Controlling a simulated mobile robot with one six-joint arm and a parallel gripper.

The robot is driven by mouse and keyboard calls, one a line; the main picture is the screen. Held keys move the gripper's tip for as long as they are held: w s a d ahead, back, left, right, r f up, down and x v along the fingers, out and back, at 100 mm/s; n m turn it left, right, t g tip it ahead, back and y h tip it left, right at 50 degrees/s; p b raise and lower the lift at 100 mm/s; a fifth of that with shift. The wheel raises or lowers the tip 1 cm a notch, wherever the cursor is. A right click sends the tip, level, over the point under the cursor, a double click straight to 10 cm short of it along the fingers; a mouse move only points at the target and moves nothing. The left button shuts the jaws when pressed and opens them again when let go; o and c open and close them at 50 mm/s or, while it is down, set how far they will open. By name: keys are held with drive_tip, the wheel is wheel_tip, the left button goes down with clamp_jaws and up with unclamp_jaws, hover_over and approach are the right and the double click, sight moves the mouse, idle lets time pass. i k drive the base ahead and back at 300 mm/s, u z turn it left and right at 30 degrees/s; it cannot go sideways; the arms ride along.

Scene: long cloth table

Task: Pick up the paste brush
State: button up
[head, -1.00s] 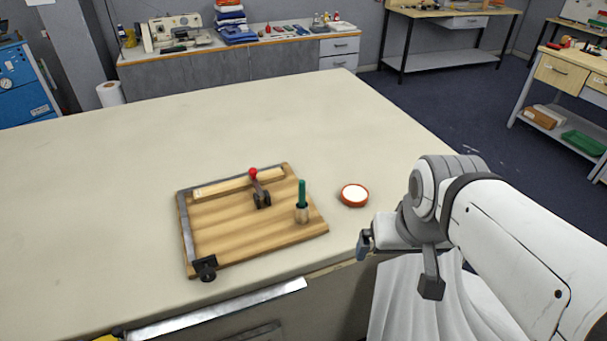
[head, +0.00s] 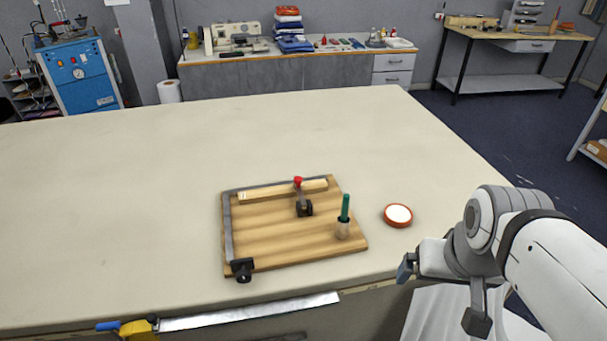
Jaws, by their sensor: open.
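My gripper (head: 405,268) is at the table's front edge, right of the board and nearer me than the brush. It is open and apart from the brush; only its side shows, with no object seen in it.
A round red-brown dish of white paste (head: 398,215) sits right of the board. The board carries a wooden strip (head: 275,191), a red-knobbed clamp (head: 302,196) and a black corner block (head: 242,269). A metal straightedge (head: 250,312) runs along the front edge. The table's left is clear.

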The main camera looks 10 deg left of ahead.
sight(344, 210)
drive_tip(key=k, duration=1)
drive_tip(key=u, duration=0.9)
drive_tip(key=i, duration=1.3)
drive_tip(key=z, duration=0.5)
